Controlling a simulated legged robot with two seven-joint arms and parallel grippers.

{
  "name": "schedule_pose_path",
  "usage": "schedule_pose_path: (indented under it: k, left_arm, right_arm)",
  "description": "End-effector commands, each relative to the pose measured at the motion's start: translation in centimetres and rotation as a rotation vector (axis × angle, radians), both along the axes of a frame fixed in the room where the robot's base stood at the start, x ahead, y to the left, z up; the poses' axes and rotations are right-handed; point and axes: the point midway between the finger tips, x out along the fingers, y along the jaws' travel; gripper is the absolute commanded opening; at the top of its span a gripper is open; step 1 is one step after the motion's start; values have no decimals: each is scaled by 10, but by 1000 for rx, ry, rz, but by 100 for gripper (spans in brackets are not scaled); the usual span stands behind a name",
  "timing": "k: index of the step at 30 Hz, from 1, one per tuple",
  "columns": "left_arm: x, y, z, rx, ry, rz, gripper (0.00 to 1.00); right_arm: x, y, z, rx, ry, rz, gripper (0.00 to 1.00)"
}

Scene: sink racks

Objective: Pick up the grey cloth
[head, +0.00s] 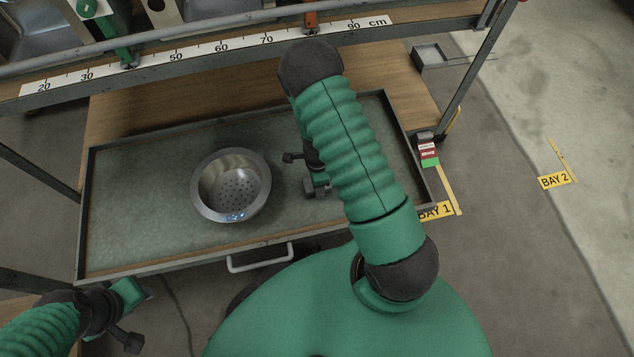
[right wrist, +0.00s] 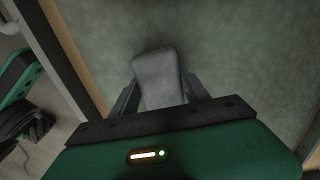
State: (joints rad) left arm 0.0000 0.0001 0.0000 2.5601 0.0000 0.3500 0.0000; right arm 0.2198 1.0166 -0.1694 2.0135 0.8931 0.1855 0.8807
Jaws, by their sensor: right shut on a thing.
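The grey cloth (right wrist: 158,80) shows in the right wrist view as a smooth grey folded piece with rounded corners, between the fingers of my right gripper (right wrist: 160,98). The gripper is shut on it, over the grey-green tray surface. In the head view my right gripper (head: 316,188) is partly hidden behind my right arm, right of the metal colander, and I cannot make out the cloth clearly there. My left gripper (head: 136,314) is at the lower left, outside the tray's front edge. I cannot tell whether its fingers are open.
A metal colander (head: 231,186) stands in the shallow dark-rimmed tray (head: 130,205). A shelf rail with a centimetre scale (head: 210,57) runs across the back. A white handle (head: 260,262) is at the tray's front. A small red, white and green box (head: 428,151) is beyond its right edge.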

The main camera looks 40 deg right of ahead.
Motion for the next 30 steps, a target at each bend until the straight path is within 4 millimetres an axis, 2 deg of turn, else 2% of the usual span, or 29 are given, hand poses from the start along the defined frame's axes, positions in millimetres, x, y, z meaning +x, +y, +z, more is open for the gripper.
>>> schedule_pose_path:
  k: [1, 6, 11, 18, 21, 24, 30]
  left_arm:
    - [0, 0, 11, 0, 0, 0, 36]
    - [0, 0, 32, 0, 0, 0, 36]
    - [0, 0, 42, 0, 0, 0, 36]
    - [0, 0, 66, 0, 0, 0, 36]
    - [0, 0, 71, 0, 0, 0, 36]
    - [0, 0, 74, 0, 0, 0, 36]
    - [0, 0, 75, 0, 0, 0, 36]
  right_arm:
    - [0, 0, 12, 0, -1, 0, 15]
    - [0, 2, 36, 0, 1, 2, 15]
    - [-8, 41, 36, 4, 3, 4, 15]
    - [-22, 113, 43, 3, 3, 5, 15]
    - [-26, 135, 44, 1, 2, 4, 15]
    - [-28, 150, 43, 0, 1, 2, 15]
    - [-30, 158, 42, 0, 0, 0, 15]
